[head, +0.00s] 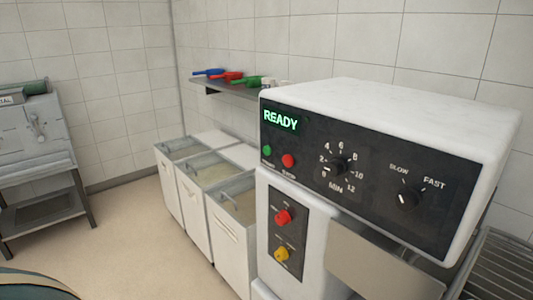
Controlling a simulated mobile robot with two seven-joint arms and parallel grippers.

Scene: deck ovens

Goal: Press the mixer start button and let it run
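The white mixer (400,110) fills the right half of the head view, with a black control panel on its front. Its display (281,120) reads READY in green. Below the display are a green button (267,150) on the left and a red button (288,160) on the right; their small labels are hard to read. A timer dial (338,168) marked MIN and a SLOW to FAST knob (409,199) are further right. A lower panel has a red knob (283,217) and a yellow one (281,254). Neither of my grippers shows.
White bins (228,240) stand in a row left of the mixer. A wall shelf (236,90) behind it holds blue, red and green scoops. A grey machine on a stand (35,140) is at far left. The floor (125,235) between is clear. A wire rack (500,265) is at lower right.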

